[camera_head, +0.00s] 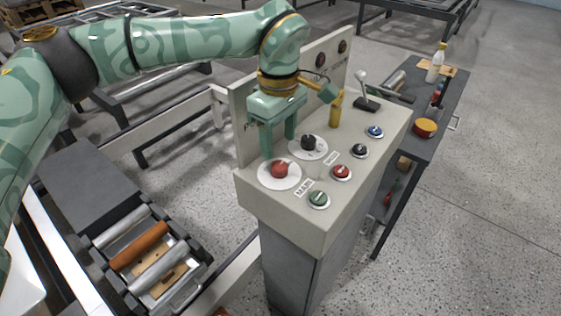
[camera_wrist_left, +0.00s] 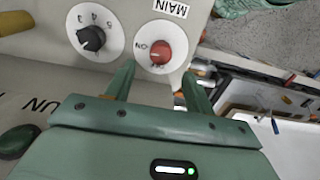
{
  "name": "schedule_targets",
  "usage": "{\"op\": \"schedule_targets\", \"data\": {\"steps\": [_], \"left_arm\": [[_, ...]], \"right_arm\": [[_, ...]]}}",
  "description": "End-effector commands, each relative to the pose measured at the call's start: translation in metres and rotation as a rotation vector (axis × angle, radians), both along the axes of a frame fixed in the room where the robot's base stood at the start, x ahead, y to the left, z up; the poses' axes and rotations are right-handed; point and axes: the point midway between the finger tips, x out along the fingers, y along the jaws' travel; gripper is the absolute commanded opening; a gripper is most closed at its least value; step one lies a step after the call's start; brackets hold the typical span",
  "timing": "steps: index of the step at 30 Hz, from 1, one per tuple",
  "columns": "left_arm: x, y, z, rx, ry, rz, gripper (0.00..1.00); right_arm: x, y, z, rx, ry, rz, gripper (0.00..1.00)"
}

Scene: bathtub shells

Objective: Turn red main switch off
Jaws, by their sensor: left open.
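The red main switch (camera_head: 280,169) is a round red knob on a white dial plate, on the sloping top of a beige control console (camera_head: 330,210). A "MAIN" label lies beside it. In the left wrist view the red knob (camera_wrist_left: 155,51) sits on its dial, which has letters reading "ON", just past the fingertips. My left gripper (camera_head: 279,145) points down with its two green fingers apart, above and behind the red knob. Nothing shows between the fingers, and the knob looks apart from them. My right gripper is not in view.
A black dial knob (camera_head: 308,142) sits beside the red switch. A red button (camera_head: 341,172), a green button (camera_head: 319,199), a blue button (camera_head: 375,131) and a lever (camera_head: 363,82) share the console top. An upright panel (camera_head: 335,60) stands behind.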

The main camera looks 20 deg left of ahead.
Motion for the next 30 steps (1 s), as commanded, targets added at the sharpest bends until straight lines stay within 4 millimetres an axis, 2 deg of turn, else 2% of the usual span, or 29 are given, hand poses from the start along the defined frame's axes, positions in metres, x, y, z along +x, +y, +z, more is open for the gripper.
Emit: {"op": "schedule_targets", "data": {"steps": [1,3,9,20,21,25,26,30], "left_arm": [[0.000,0.000,-0.017,-0.001,0.007,-0.002,0.54],[0.000,0.000,-0.031,0.000,0.005,-0.001,0.54],[0.000,0.000,-0.056,0.000,0.002,0.000,0.54],[0.000,0.000,-0.060,-0.001,-0.001,0.000,0.54],[0.000,0.000,-0.060,-0.001,-0.001,0.000,0.48],[0.000,0.000,-0.060,-0.001,-0.001,0.000,0.12],[0.000,0.000,-0.060,-0.001,-0.001,0.000,0.09],[0.000,0.000,-0.060,-0.001,0.000,0.002,0.09]], "right_arm": [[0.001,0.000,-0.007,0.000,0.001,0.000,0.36],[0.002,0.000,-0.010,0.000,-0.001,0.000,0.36],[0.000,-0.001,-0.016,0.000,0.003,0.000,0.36],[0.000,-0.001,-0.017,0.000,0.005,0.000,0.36],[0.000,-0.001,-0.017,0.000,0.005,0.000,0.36],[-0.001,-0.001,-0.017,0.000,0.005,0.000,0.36],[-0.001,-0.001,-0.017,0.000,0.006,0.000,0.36],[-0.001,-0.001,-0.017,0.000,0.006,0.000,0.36]]}}
